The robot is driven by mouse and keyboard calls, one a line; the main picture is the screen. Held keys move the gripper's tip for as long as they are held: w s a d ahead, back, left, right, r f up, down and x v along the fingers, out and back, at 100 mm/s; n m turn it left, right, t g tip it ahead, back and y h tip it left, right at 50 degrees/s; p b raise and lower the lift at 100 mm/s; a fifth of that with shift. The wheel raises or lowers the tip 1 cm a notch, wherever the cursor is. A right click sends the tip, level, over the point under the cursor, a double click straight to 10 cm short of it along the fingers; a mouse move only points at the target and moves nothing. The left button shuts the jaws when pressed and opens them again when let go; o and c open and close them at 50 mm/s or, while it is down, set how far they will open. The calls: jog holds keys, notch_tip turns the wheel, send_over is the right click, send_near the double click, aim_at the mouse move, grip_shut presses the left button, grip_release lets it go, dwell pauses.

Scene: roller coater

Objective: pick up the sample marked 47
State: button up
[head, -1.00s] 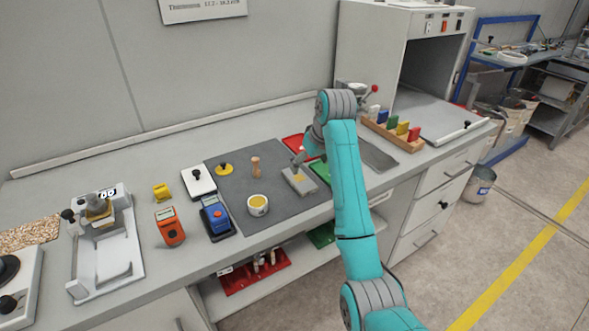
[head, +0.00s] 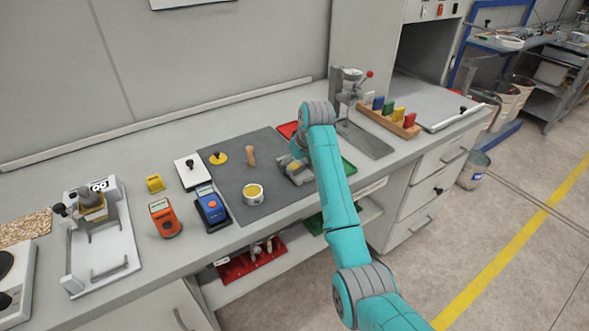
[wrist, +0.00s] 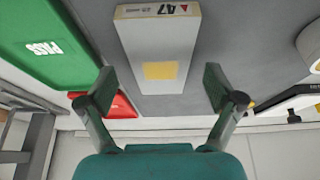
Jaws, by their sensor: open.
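The sample marked 47 (wrist: 160,45) is a flat grey block with a yellow square and a cream label edge reading 47. It lies on the dark mat, and in the head view it (head: 301,179) is partly covered by my gripper and arm. My gripper (wrist: 157,85) is open and empty. In the wrist view its two fingers stand apart on either side of the block's near end, with gaps between them and the block. I cannot tell the height of the fingertips over the mat.
A green PASS tray (wrist: 45,45) lies left of the block and a red tray (wrist: 120,106) shows behind the left finger. A metal stand (head: 350,95) is at right.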

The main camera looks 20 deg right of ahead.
jog(key=shift+w+f, duration=0.15)
jog(key=shift+f, duration=0.25)
jog(key=c, duration=1.2)
jog(key=shift+r, duration=0.1)
jog(key=shift+c, duration=0.2)
